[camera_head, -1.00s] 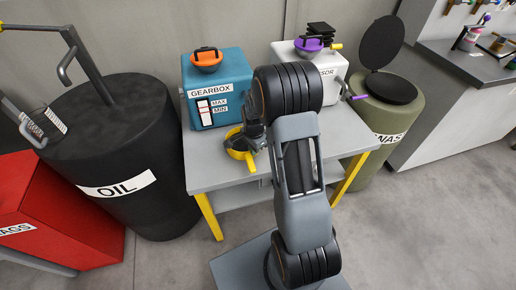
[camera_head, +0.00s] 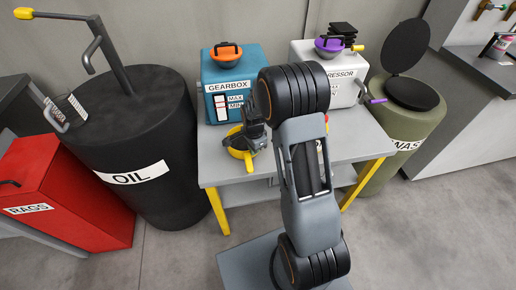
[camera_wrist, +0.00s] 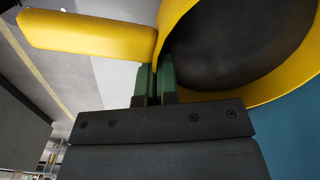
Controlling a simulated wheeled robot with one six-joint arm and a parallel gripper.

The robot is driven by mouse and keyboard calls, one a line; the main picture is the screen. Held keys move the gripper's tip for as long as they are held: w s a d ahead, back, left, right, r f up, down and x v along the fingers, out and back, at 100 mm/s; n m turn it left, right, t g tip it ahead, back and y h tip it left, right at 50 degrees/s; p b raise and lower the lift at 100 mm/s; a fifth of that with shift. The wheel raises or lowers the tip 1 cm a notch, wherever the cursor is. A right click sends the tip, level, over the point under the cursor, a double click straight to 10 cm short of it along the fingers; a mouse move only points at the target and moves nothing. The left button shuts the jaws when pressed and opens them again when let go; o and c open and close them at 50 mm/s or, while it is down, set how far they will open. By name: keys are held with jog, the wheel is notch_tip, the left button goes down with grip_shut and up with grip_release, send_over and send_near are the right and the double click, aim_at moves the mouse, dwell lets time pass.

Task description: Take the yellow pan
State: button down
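The yellow pan (camera_head: 237,152) with a dark inside is at the left part of the grey table (camera_head: 213,176), in front of the blue gearbox. In the wrist view the yellow pan (camera_wrist: 185,18) fills the upper right, and its thick yellow handle (camera_wrist: 88,33) points left. My gripper (camera_wrist: 155,82) has its two green fingers close together at the rim beside the handle, one finger against the dark inside, one outside. It appears shut on the rim. My gripper (camera_head: 254,140) partly hides the pan in the head view. Whether the pan touches the table is unclear.
The blue gearbox (camera_head: 246,77) with an orange-lidded top and the white compressor (camera_head: 345,78) stand at the table's back. A black oil drum (camera_head: 135,205) is close on the left, with a red rags bin (camera_head: 80,200) beyond. A green waste bin (camera_head: 405,125) stands right.

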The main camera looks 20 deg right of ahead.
aim_at(238, 152)
jog(key=shift+w+a, duration=0.2)
jog(key=shift+a, duration=0.85)
jog(key=shift+w+a, duration=0.2)
jog(key=shift+a, duration=0.8)
jog(key=shift+w+a, duration=0.2)
jog(key=shift+a, duration=0.85)
jog(key=c, duration=1.8)
grip_release()
jog(key=o, duration=0.5)
jog(key=shift+r, duration=0.15)
